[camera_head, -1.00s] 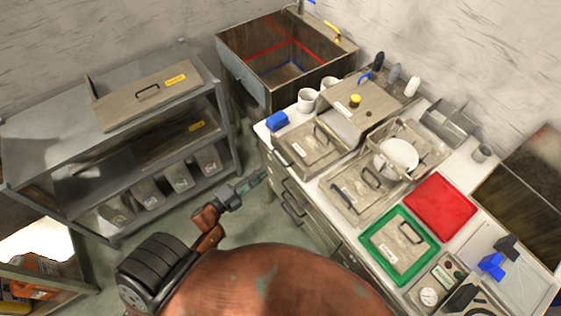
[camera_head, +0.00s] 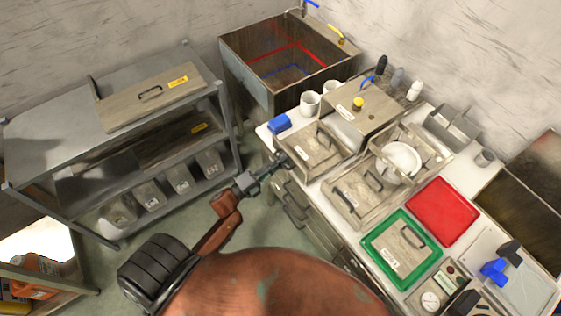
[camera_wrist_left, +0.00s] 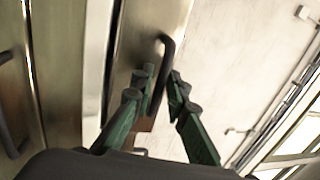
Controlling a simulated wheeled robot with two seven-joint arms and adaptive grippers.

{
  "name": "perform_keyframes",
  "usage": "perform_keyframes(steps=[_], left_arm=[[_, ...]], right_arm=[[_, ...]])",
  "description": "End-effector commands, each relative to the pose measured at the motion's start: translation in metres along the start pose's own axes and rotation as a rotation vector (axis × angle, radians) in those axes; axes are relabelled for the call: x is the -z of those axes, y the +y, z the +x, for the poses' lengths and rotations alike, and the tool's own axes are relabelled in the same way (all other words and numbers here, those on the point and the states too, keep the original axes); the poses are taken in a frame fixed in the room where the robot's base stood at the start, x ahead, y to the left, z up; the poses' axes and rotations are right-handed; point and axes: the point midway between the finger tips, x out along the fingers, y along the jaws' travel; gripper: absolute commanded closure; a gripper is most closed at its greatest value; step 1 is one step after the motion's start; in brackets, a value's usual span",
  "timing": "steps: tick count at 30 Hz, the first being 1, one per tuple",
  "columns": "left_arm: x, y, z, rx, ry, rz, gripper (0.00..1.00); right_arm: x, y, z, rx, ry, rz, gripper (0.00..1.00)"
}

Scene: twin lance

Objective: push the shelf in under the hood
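The steel hood (camera_head: 365,100), with a yellow knob on top, stands on the counter against the wall. A pale flat piece, which looks like the shelf (camera_head: 343,131), sticks out from under its front edge. My left gripper (camera_head: 276,165) is at the counter's front edge, below and left of the hood. In the left wrist view its green fingers (camera_wrist_left: 160,82) are apart, on either side of a dark bar handle (camera_wrist_left: 164,62) on a steel front. Contact with the handle cannot be told. My right gripper is not in view.
Lidded steel pans (camera_head: 318,150), a blue block (camera_head: 279,123), white cups (camera_head: 310,103) and a white bowl (camera_head: 403,158) crowd the counter. A green tray (camera_head: 378,242) and red tray (camera_head: 443,212) lie nearer. A grey rack (camera_head: 45,140) stands left, with open floor between.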

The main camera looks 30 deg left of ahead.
Motion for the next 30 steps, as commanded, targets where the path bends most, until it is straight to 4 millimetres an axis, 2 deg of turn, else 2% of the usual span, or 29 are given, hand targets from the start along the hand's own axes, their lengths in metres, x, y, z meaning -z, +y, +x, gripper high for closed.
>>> perform_keyframes(steps=[2,8,26,30], left_arm=[[0.0001,0.0001,-0.0002,0.0,0.0,0.0,0.86],[0.0001,0.0002,-0.0004,0.0,0.0,0.0,1.0],[-0.0003,0.0005,-0.0007,-0.001,-0.001,0.0,1.0],[-0.0097,0.0009,0.0035,0.001,-0.024,0.005,1.0]], right_arm=[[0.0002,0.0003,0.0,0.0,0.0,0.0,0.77],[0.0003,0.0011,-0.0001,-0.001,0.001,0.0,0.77],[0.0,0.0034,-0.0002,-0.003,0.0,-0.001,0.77],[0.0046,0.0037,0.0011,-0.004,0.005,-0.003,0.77]])
